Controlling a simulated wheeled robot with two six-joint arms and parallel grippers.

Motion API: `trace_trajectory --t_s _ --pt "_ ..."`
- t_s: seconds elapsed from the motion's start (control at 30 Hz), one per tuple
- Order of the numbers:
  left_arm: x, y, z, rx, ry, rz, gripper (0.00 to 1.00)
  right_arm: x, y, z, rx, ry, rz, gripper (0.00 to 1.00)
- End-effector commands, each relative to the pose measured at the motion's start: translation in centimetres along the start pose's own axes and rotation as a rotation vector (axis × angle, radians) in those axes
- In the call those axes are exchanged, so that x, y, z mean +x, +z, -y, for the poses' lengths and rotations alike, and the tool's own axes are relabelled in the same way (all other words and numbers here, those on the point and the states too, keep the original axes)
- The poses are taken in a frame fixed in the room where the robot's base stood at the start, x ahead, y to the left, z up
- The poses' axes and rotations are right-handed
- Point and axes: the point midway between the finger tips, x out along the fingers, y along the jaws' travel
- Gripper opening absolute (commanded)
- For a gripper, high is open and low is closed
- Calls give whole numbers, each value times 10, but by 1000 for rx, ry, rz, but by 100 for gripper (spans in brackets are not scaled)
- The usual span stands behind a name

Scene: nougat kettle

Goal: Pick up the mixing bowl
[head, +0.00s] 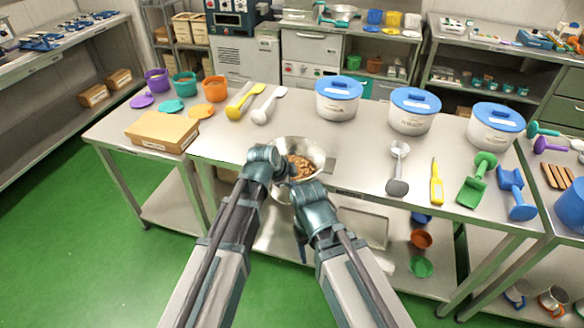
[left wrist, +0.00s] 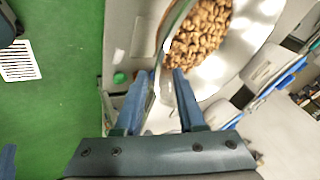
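The steel mixing bowl (head: 311,147) holds brown nuts (head: 301,167) and is at the front edge of the worktable. I cannot tell whether it rests on the table. My left gripper (head: 284,170) is at the bowl's left side. In the left wrist view, the left fingers (left wrist: 162,85) are apart, one on each side of the bowl's near wall, with the bowl (left wrist: 240,50) and nuts (left wrist: 200,38) beyond. My right gripper (head: 302,184) is at the bowl's near right side; its fingertips are too small and covered to read.
White tubs with blue lids (head: 338,88) stand behind and right of the bowl. A scoop (head: 397,170), yellow thermometer (head: 437,183) and green scoop (head: 477,180) lie to the right. A cardboard box (head: 162,131) and coloured containers (head: 185,86) are at left.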

Motion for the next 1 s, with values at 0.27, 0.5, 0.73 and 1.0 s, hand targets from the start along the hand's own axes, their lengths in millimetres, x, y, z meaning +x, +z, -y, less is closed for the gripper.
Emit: trace_trajectory --t_s 0.27,0.5,0.73,1.0 --pt "41 5 -1 1 0 0 39 36 -2 3 0 0 0 60" --pt "45 3 0 0 0 0 39 38 -2 4 0 0 0 60" --pt "45 3 0 0 0 0 14 38 -2 4 0 0 0 60" --pt "45 4 0 0 0 0 0 38 -2 4 0 0 0 60"
